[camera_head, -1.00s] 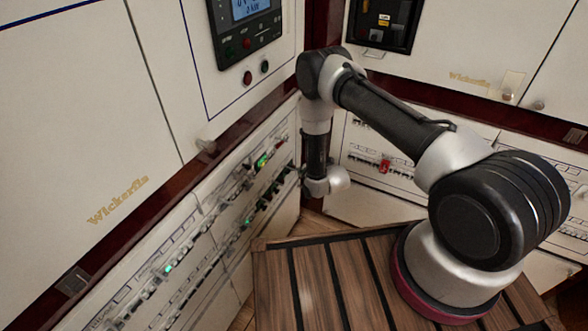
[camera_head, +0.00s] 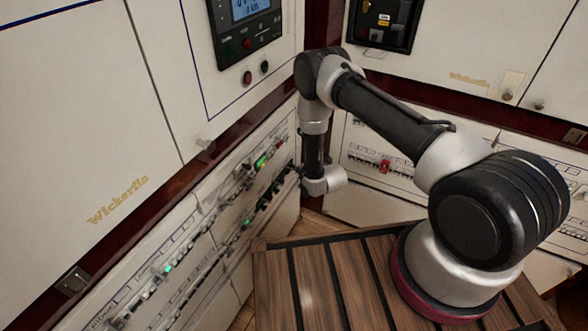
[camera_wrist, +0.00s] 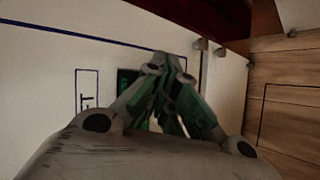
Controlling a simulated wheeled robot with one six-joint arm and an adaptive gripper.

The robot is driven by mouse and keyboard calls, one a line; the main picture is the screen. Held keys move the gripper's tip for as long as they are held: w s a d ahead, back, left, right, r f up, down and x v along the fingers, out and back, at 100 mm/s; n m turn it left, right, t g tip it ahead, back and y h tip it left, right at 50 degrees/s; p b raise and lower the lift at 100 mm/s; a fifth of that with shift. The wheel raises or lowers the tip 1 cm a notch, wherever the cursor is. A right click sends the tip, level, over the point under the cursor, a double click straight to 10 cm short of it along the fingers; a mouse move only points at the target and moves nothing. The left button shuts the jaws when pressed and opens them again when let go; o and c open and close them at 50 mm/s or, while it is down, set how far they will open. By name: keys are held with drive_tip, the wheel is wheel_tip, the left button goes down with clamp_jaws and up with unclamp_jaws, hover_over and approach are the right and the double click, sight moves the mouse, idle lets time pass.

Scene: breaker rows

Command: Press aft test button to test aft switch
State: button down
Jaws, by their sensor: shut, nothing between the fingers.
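A cream breaker panel (camera_head: 230,215) with rows of small switches and several green lights runs along the left lower wall in the head view. My gripper (camera_wrist: 172,62) is shut and empty in the wrist view, its fingertips close in front of a pale panel face (camera_wrist: 60,65). I cannot tell whether they touch it. A dark green-tinted part (camera_wrist: 125,80) shows just left of the fingers, beside a framed label (camera_wrist: 87,90) too blurred to read. In the head view my arm and the angle mostly hide the fingers. I cannot pick out the aft test button or aft switch.
Small knobs (camera_wrist: 201,43) stand out from the panel just right of the fingertips. A second panel with a red switch (camera_head: 385,166) is on the wall behind my arm. A slatted wooden top (camera_head: 320,285) lies below the arm. A display unit (camera_head: 245,28) is above.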

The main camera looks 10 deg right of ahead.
drive_tip(key=shift+d, duration=0.1)
drive_tip(key=shift+s+d, duration=0.2)
drive_tip(key=shift+s, duration=0.05)
drive_tip(key=s+d, duration=0.3)
drive_tip(key=d, duration=0.2)
drive_tip(key=shift+s, duration=0.25)
idle(0.8)
